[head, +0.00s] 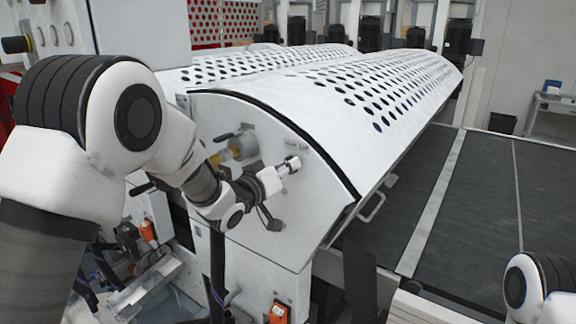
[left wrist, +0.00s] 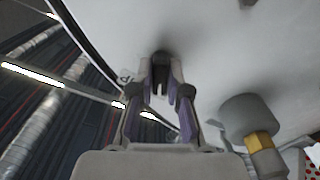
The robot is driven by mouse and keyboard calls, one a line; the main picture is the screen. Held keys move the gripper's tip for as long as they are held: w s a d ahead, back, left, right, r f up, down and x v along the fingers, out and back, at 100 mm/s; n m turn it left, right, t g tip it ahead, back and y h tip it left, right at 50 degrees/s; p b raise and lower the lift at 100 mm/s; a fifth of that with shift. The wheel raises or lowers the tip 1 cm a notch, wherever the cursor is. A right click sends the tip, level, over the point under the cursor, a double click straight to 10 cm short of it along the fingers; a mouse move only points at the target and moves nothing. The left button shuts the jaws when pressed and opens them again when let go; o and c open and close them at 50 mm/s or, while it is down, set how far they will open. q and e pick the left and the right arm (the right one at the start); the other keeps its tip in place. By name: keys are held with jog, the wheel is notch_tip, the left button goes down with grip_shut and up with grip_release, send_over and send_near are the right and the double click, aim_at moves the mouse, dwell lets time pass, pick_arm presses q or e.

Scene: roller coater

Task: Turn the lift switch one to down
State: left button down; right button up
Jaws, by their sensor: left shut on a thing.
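My left gripper (head: 290,165) is at the white end panel (head: 325,185) of the roller coater, its fingers pointing at the panel. In the left wrist view the fingers (left wrist: 161,85) are closed around a small dark switch knob (left wrist: 160,60) on the panel. The fingertips cover much of the knob, so I cannot tell which way it is turned. Part of a label (left wrist: 126,77) shows to the left of the fingers, too small to read. My right gripper is out of view; only a piece of my right arm shows at the lower right of the head view.
A grey and brass fitting (head: 238,148) sticks out of the panel left of my gripper; it also shows in the left wrist view (left wrist: 250,122). The perforated white cover (head: 375,90) curves above. A handle (head: 373,207) is on the cover's right. A dark conveyor (head: 480,190) lies right.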

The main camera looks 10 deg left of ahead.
pick_arm(q)
jog(key=shift+r+n, duration=0.25)
jog(key=shift+n, duration=0.25)
jog(key=c, duration=1.1)
grip_release()
jog(key=shift+c, duration=0.2)
jog(key=shift+a+f, duration=0.1)
jog(key=shift+s, duration=0.1)
jog(key=v, duration=1.1)
jog(key=shift+s+a, duration=0.2)
jog(key=shift+s, duration=0.15)
jog(key=shift+f, duration=0.1)
